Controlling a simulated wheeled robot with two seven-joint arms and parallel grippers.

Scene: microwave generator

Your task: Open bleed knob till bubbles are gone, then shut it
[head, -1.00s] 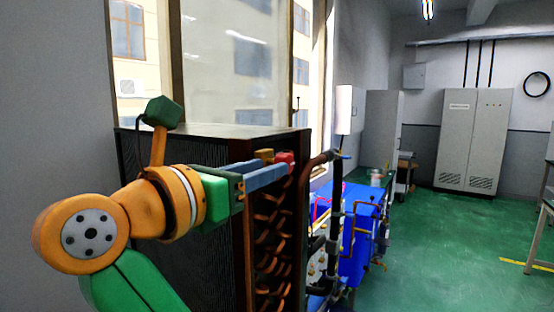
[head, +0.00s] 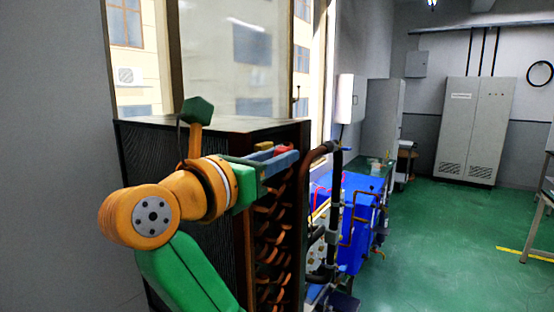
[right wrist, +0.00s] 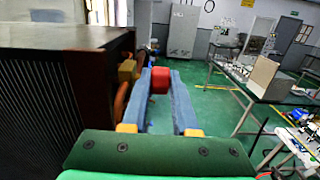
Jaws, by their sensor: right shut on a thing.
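The bleed knob looks like a small red block (head: 284,149) at the top right edge of the dark finned radiator unit (head: 200,128). In the right wrist view the red knob (right wrist: 160,79) sits between the tips of the two blue fingers. My right gripper (head: 287,157), with a green body and blue fingers, is shut on it; it also shows in the right wrist view (right wrist: 160,74). A yellow fitting (right wrist: 127,70) is beside the left finger, against the unit. My left gripper is not in view. No bubbles can be made out.
Bent copper pipes (head: 272,226) run down the unit's side below my gripper. A blue machine (head: 361,205) with pipes stands to the right behind it. Grey cabinets (head: 473,128) stand at the far wall.

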